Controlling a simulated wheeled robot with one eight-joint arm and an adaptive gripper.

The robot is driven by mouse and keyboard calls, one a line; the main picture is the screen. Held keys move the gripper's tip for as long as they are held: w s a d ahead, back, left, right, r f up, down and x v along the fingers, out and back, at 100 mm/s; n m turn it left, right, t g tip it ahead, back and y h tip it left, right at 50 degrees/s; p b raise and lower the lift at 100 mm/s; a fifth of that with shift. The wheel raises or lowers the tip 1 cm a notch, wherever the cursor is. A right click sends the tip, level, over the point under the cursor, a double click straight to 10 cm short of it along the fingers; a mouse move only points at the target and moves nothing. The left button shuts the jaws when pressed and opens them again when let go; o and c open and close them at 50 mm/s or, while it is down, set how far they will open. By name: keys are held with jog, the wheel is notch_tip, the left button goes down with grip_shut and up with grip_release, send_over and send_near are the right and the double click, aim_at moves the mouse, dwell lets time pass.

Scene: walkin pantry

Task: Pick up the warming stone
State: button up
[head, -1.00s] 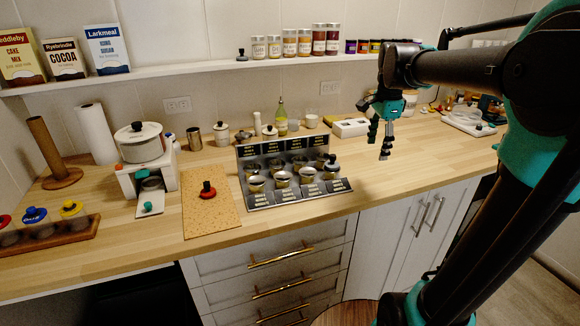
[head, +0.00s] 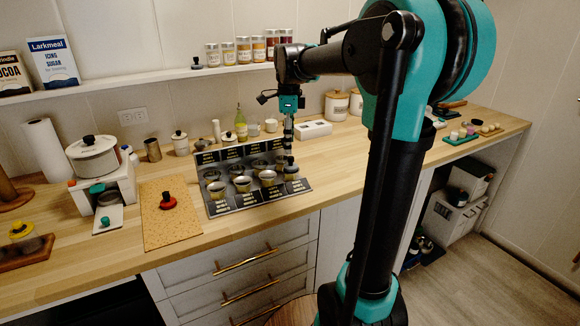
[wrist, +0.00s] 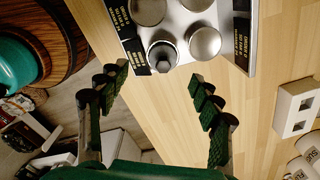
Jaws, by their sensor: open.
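I cannot tell for certain which object is the warming stone. A metal rack (head: 222,206) with dark label cards and several round tins stands on the wooden counter. My gripper (head: 288,140) points down at the rack's right end in the head view and hides part of it. In the wrist view, my gripper (wrist: 158,76) is open and empty, its green-padded fingers apart. A tin with a knobbed lid (wrist: 162,56) lies just beyond the fingertips, between their lines. A plain round lid (wrist: 205,42) is beside it.
A white stand (head: 119,188) carries a pot (head: 94,160). A white box (head: 313,130) is behind my gripper. Counter is clear in front of the rack.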

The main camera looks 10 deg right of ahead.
aim_at(291, 157)
jog(key=shift+w+d+f, duration=0.1)
jog(key=shift+d+f, duration=0.1)
jog(key=shift+f, duration=1.65)
jog(key=shift+w+d+f, duration=0.1)
jog(key=shift+d+f, duration=0.05)
jog(key=shift+f, duration=1.7)
jog(key=shift+r, duration=0.1)
jog(key=c, duration=1.4)
